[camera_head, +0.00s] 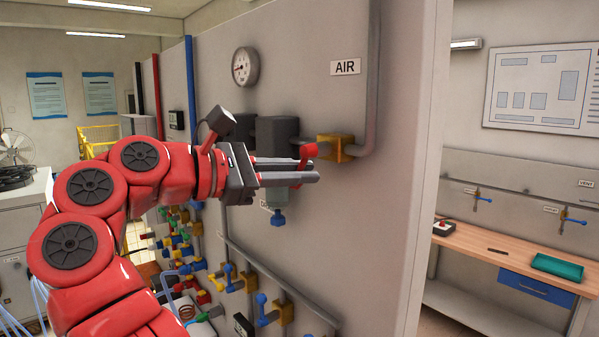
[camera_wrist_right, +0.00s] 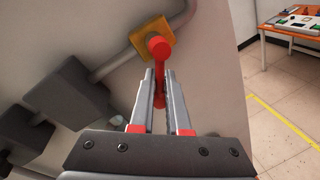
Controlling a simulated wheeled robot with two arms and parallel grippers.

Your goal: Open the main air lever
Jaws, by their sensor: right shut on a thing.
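The main air lever is a red handle (camera_head: 308,151) on a yellow valve body (camera_head: 336,147), on the grey panel below the AIR sign (camera_head: 345,67). My right gripper (camera_head: 314,170) reaches it from the left, with its two fingers about level. In the right wrist view, the red handle (camera_wrist_right: 160,70) runs between the two fingers (camera_wrist_right: 160,84), and its round red end stands out beyond the fingertips. The yellow valve body (camera_wrist_right: 152,36) shows behind it. The gripper is shut on the handle. Part of the handle is hidden by the fingers. My left gripper is not in view.
A grey pipe (camera_head: 372,80) runs down the panel to the valve. A pressure gauge (camera_head: 245,66) and a dark grey block (camera_head: 277,136) are on the panel near my gripper. Several blue and yellow valves (camera_head: 265,307) sit lower down. A wooden workbench (camera_head: 500,247) stands at the right.

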